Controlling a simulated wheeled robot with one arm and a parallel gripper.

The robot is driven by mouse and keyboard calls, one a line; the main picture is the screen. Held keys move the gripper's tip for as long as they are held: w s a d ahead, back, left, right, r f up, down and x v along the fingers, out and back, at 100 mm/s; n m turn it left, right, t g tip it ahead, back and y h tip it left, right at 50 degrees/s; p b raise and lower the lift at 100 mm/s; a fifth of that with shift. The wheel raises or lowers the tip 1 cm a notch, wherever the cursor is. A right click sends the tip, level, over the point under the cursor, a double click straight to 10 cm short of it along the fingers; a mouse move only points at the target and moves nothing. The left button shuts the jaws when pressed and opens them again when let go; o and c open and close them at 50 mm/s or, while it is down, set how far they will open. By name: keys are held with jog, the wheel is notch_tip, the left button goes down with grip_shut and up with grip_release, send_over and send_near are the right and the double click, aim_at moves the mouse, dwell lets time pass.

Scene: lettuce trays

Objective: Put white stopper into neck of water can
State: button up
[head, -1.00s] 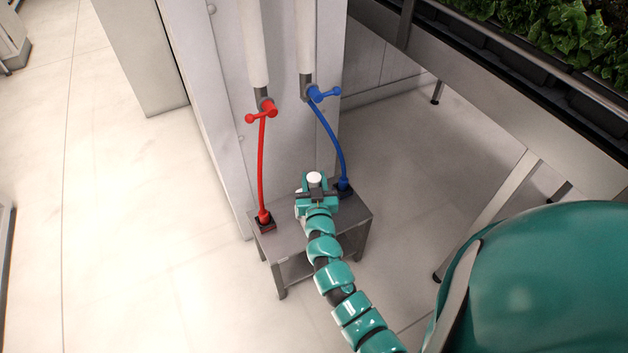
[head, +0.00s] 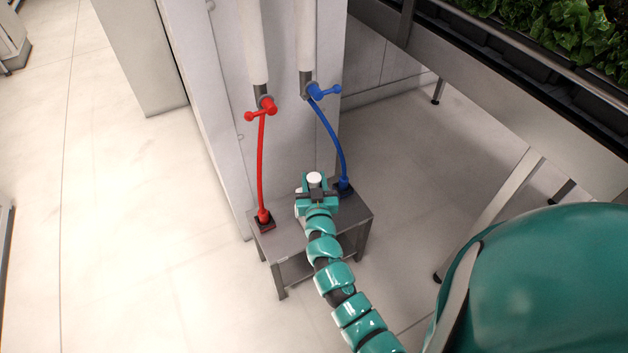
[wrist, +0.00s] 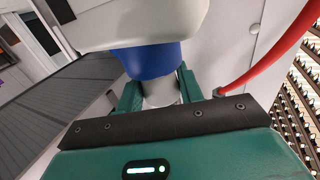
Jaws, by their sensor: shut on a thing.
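My gripper (head: 315,186) is over the small grey stand and shut on the white stopper (head: 314,179); the stopper's round white top shows between the jaws in the head view. In the wrist view a pale piece sits between my green fingers (wrist: 157,95). A blue collar (wrist: 148,60) adjoins it, with a larger white body (wrist: 130,22) at the top of the picture. I cannot tell whether the collar and white body belong to the water can. No water can shows clearly in the head view; my gripper and arm hide part of the stand.
The grey stand (head: 285,241) is against a white wall panel. A red hose (head: 261,165) with a red valve hangs left of my gripper, and a blue hose (head: 331,140) with a blue valve is close on the right. Lettuce trays (head: 540,25) are at upper right. Floor at left is clear.

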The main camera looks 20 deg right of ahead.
jog(key=shift+f+b, duration=0.35)
jog(key=shift+b, duration=0.05)
jog(key=o, duration=0.7)
jog(key=shift+v, duration=0.85)
jog(key=shift+b+v, duration=0.45)
jog(key=shift+v, duration=0.4)
jog(key=b+v, duration=0.3)
jog(key=v, duration=0.4)
jog(key=shift+s, duration=0.3)
